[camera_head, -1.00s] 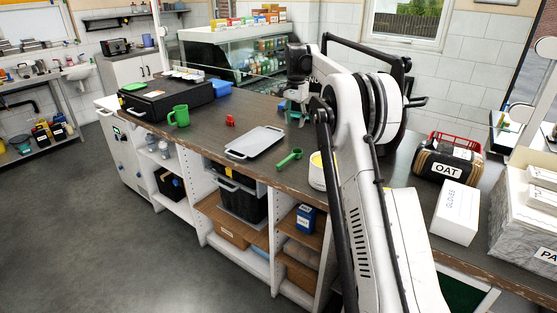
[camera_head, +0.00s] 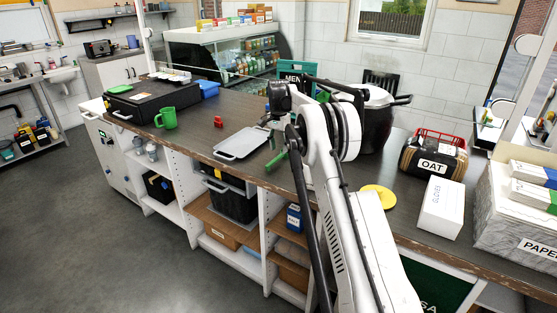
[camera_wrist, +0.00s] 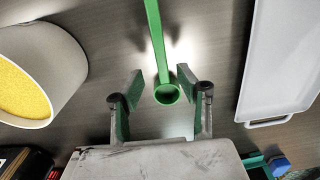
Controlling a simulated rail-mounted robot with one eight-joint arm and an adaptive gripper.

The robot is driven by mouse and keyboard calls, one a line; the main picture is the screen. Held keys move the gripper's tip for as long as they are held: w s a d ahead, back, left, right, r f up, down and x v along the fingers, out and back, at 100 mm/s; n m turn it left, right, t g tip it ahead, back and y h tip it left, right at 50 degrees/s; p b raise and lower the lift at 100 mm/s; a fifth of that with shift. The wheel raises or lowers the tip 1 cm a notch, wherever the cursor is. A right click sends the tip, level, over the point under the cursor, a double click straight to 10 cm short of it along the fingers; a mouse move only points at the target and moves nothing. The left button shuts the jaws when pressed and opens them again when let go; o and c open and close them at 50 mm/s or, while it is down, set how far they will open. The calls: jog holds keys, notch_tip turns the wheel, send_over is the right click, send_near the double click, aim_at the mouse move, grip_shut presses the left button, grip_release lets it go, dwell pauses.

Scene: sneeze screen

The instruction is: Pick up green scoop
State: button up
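The green scoop (camera_head: 275,162) lies on the counter just right of a grey tray, partly hidden by my arm in the head view. In the wrist view the scoop (camera_wrist: 158,40) has its handle running to the top edge and its small round cup near the middle. My gripper (camera_head: 274,124) hangs over the counter by the scoop. In the wrist view my gripper (camera_wrist: 160,76) is open, its green-padded fingers on either side of the scoop's cup end with gaps. Whether the fingers are at the scoop's height is hard to tell.
A white tub with yellow contents (camera_wrist: 28,85) stands left of the scoop in the wrist view. The grey tray (camera_head: 243,143) lies on the other side. A green mug (camera_head: 168,118), yellow disc (camera_head: 379,197), OAT container (camera_head: 432,155) and white gloves box (camera_head: 441,207) are also on the counter.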

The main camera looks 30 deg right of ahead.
aim_at(278, 157)
jog(key=shift+w+a+f+p, duration=0.1)
jog(key=shift+f+p, duration=0.3)
jog(key=shift+f, duration=2.3)
grip_shut()
